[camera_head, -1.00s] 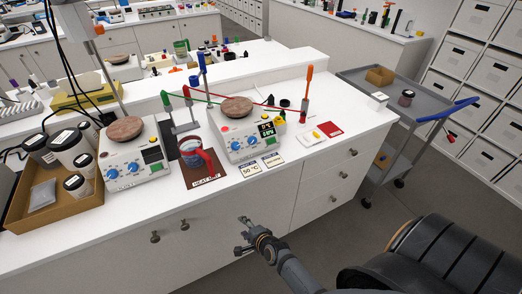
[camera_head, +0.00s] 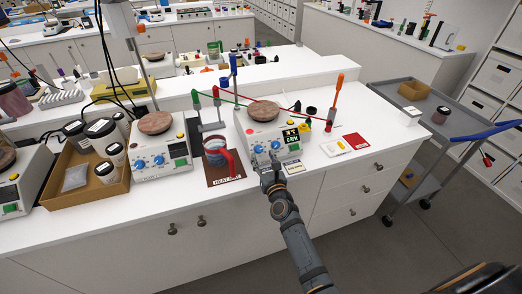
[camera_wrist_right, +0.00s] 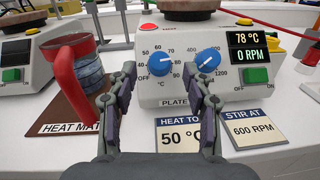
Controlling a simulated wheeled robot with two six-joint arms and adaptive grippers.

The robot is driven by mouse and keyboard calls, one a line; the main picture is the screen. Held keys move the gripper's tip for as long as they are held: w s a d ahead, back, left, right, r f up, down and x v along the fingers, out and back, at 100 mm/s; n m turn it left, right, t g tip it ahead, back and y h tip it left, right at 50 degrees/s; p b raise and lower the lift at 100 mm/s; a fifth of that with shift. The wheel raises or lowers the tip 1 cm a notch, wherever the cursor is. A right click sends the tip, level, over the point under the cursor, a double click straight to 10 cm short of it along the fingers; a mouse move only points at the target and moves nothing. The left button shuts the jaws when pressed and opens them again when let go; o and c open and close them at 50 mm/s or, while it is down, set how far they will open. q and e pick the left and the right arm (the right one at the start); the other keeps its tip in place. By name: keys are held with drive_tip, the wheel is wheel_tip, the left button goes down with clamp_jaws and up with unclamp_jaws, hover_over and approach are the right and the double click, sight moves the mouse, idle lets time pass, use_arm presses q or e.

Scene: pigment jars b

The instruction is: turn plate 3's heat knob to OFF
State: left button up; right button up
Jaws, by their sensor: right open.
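The hotplate (camera_head: 262,130) with the lit display stands on the white counter, a brown round top on it. In the right wrist view its front (camera_wrist_right: 150,92) bears a label reading "PLATE"; the number is hidden by my finger. Its left blue knob (camera_wrist_right: 160,63) has a temperature scale around it; I cannot tell its exact setting. The right blue knob (camera_wrist_right: 208,61) is for stirring. The display (camera_wrist_right: 249,46) reads 78 °C and 0 RPM. My right gripper (camera_head: 268,174) is open before the panel; in the wrist view its fingertips (camera_wrist_right: 160,80) are either side of the left knob, contact unclear.
A red-handled beaker (camera_wrist_right: 78,68) stands on the brown heat mat (camera_head: 225,180) to the left. Cards reading 50 °C (camera_wrist_right: 183,134) and 600 RPM (camera_wrist_right: 249,129) lie in front. Another hotplate (camera_head: 160,155) and a box of jars (camera_head: 82,188) are further left.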

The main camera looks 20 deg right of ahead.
sight(260, 149)
drive_tip(key=shift+w, duration=2)
drive_tip(key=shift+c, duration=0.2)
